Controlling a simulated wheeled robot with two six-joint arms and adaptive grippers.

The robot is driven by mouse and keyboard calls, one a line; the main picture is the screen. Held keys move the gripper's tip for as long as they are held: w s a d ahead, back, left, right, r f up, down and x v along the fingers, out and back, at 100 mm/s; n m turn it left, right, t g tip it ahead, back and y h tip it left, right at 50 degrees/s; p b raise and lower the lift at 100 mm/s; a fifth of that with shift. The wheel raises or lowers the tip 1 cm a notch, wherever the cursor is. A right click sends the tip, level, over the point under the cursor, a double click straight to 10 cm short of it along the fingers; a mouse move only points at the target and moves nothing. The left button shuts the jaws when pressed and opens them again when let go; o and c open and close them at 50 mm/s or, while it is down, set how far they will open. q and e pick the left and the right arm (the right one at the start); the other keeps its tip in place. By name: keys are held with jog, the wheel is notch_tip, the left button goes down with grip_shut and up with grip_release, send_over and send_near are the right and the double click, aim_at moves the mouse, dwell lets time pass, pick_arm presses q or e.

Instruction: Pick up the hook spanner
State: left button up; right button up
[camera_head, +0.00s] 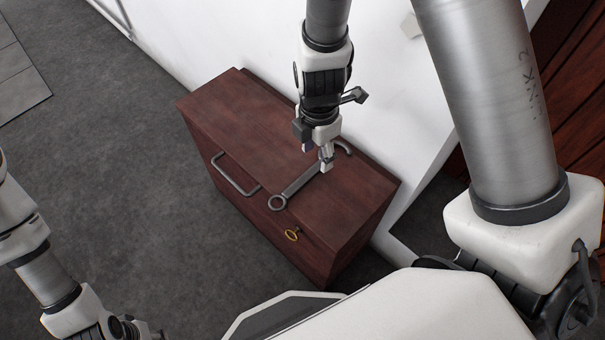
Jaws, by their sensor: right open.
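The hook spanner (300,184) is a grey metal tool lying on top of the dark red wooden cabinet (235,112). Its ring end is near the cabinet's front edge and its curved hook end is towards the wall. My right gripper (316,160) is open and points down over the hook half of the spanner. Its fingers hide part of the shaft; whether they touch it I cannot tell. My left arm shows at the lower left; its fingers are not clearly seen.
The cabinet front has a metal bar handle (236,175) and a brass ring key (292,234). A white wall (215,40) stands close behind the cabinet. The cabinet top to the left of the spanner is clear. Grey floor (120,170) lies open at the left.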

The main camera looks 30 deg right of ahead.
aim_at(312, 171)
jog(key=shift+w+a+f+n+b, duration=0.2)
jog(key=shift+w+f+n+b, duration=0.5)
jog(key=shift+w+n, duration=0.2)
jog(key=f+b, duration=0.1)
jog(key=f, duration=0.2)
jog(key=f+b, duration=0.1)
jog(key=f, duration=0.2)
jog(key=shift+d+f+b, duration=0.2)
jog(key=shift+f+b, duration=0.1)
jog(key=shift+f, duration=0.1)
pick_arm(q)
notch_tip(312, 171, down, 6)
jog(key=w, duration=0.1)
jog(key=shift+d, duration=0.3)
pick_arm(e)
grip_shut()
